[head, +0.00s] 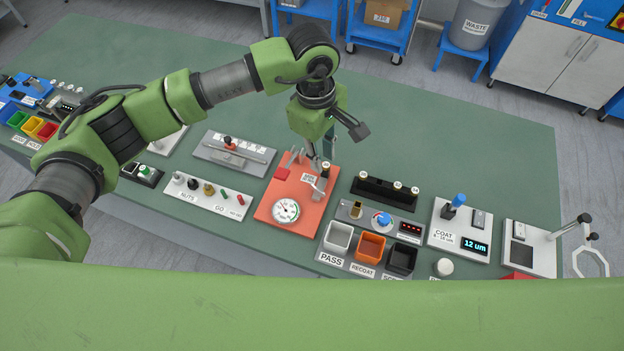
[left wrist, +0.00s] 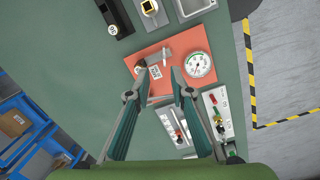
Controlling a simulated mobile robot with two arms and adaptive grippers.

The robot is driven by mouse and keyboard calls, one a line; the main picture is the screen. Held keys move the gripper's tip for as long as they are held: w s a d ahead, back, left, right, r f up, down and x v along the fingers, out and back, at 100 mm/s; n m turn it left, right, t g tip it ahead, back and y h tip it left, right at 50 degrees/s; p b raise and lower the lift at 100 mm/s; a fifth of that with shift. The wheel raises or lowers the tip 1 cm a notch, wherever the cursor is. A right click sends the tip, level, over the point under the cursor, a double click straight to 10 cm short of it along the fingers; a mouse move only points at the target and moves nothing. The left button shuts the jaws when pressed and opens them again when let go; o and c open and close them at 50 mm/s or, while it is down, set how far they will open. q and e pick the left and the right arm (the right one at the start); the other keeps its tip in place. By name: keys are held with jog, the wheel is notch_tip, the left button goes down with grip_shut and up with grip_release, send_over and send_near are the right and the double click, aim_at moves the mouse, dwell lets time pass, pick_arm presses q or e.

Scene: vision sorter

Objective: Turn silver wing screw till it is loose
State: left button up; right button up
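An orange-red plate (head: 265,213) carries a round white dial gauge (head: 286,210) and a small silver-grey fixture (head: 320,188). The silver wing screw is too small to pick out clearly from the fixture. My left gripper (left wrist: 158,73) is open above the plate, its two fingers apart with nothing between them. In the head view its fingers (head: 308,154) hang over the plate's far edge. My right gripper is not in view.
A black rack (head: 380,193) of capped cylinders stands right of the plate. A NUTS/GO strip (head: 208,196) lies left. PASS, RECOAT and black bins (head: 338,237) sit at the front right. The green table (head: 450,140) is clear behind.

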aim_at(312, 185)
pick_arm(q)
jog(key=shift+y, duration=0.5)
jog(key=f+p, duration=0.1)
jog(key=f, duration=0.3)
jog(key=a+f+p, duration=0.1)
jog(key=f+p, duration=0.1)
jog(key=f, duration=0.2)
jog(key=w+a+f+p, duration=0.1)
jog(key=f, duration=0.3)
jog(key=shift+f+p, duration=0.35)
jog(key=shift+f, duration=0.4)
grip_shut()
